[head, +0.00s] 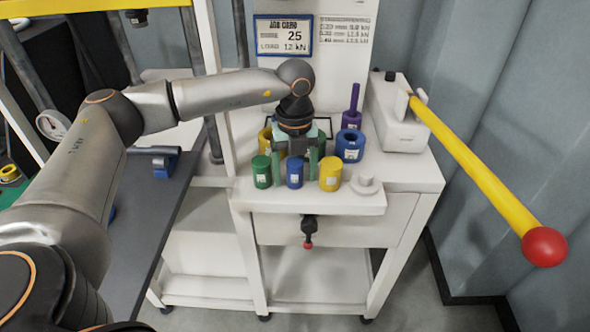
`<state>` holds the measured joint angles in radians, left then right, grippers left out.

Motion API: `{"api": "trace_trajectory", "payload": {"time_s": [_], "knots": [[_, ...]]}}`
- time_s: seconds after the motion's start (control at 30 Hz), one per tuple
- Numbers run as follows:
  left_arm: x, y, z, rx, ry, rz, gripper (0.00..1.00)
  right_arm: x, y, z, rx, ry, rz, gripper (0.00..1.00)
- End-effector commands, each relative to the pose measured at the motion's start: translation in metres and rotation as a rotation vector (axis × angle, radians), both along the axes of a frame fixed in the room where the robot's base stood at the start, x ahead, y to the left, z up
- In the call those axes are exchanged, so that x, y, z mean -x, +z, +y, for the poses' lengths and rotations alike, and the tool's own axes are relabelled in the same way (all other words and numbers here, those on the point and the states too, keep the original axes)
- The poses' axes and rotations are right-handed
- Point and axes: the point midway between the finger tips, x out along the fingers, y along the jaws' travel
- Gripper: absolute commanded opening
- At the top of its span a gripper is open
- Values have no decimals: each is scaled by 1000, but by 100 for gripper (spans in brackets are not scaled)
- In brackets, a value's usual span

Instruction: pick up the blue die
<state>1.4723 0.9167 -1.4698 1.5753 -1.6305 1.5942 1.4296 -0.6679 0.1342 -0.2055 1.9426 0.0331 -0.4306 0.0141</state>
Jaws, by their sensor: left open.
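Two blue parts stand on the white cart: a small blue cylinder (295,173) in the front row, and a wider blue ring-shaped part with a central hole (350,146) behind and to the right. The ring looks like a die, but I cannot tell for sure which part is meant. My left gripper (297,168) points down with its greenish fingers apart. In the picture the fingers lie on either side of the small blue cylinder, seemingly just behind it; contact is unclear. The blue ring is to the gripper's right. My right gripper is not in view.
A green cylinder (261,172) and a yellow one (330,174) flank the small blue cylinder. A purple part with a rod (351,118) stands behind the blue ring. A white press pump (400,125) has a long yellow handle (475,165). The job card (283,36) hangs behind.

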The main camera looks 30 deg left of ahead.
Motion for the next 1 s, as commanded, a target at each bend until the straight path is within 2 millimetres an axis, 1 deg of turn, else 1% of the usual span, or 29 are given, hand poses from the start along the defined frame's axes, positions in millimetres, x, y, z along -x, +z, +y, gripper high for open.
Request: {"api": "trace_trajectory", "payload": {"time_s": [0.23, 0.9, 0.93, 1.0], "knots": [[0, -2, 0, 0, 0, 0, 78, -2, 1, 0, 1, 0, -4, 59], [0, -1, 0, 1, 0, -1, 2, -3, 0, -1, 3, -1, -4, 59], [0, -1, 0, 1, 0, -1, 0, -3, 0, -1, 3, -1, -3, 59], [0, -1, 0, 1, 0, -1, 0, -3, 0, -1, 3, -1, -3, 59]]}}
